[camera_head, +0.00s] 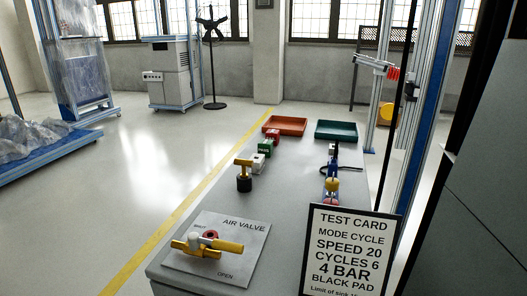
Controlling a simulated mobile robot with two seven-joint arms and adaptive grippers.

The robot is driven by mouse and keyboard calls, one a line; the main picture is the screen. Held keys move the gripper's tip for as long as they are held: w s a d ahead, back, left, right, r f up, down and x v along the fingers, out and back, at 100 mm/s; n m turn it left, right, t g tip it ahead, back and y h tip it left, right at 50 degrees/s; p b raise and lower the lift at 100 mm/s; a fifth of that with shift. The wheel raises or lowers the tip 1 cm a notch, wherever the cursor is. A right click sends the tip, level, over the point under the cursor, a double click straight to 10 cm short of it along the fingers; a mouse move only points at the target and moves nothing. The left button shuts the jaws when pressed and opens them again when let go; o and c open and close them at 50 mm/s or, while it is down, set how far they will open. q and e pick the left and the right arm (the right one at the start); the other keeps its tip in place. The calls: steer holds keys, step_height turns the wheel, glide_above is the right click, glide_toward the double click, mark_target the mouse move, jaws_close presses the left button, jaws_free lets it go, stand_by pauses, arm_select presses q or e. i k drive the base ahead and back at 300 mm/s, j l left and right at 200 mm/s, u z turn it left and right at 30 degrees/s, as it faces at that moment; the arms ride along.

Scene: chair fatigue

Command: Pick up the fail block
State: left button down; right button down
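A small red block (272,135) sits on the grey bench, in front of the orange-red tray (285,125). A small green block (265,149) stands just in front of it, close to or touching it. Any lettering on the blocks is too small to read, so I cannot tell by label which is the fail block. Neither of my grippers is in view.
A dark green tray (336,130) stands at the back right of the bench. A white block (258,163), a black-and-yellow piece (244,176) and the air valve plate (218,262) line the left. A test card (345,250) stands at the front right.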

mark_target(274, 135)
steer(key=k+j+u, duration=0.15)
steer(key=k+u, duration=0.2)
steer(key=k, duration=0.3)
steer(key=j+u, duration=0.15)
steer(key=u, duration=1.6)
steer(key=i+j, duration=0.1)
steer(key=i, duration=0.65)
steer(key=i+j, duration=0.15)
steer(key=i, duration=0.6)
steer(key=i+l+z, duration=0.1)
steer(key=i+z, duration=0.65)
steer(key=i+j+z, duration=0.2)
steer(key=i+z, duration=0.2)
steer(key=i+l+z, duration=0.15)
steer(key=i+z, duration=0.65)
steer(key=i+j+z, duration=0.2)
steer(key=i+z, duration=0.15)
steer(key=i, duration=0.6)
steer(key=i+l+u, duration=0.1)
steer(key=i, duration=0.45)
steer(key=i+l, duration=0.1)
steer(key=i, duration=0.45)
steer(key=i+u, duration=0.05)
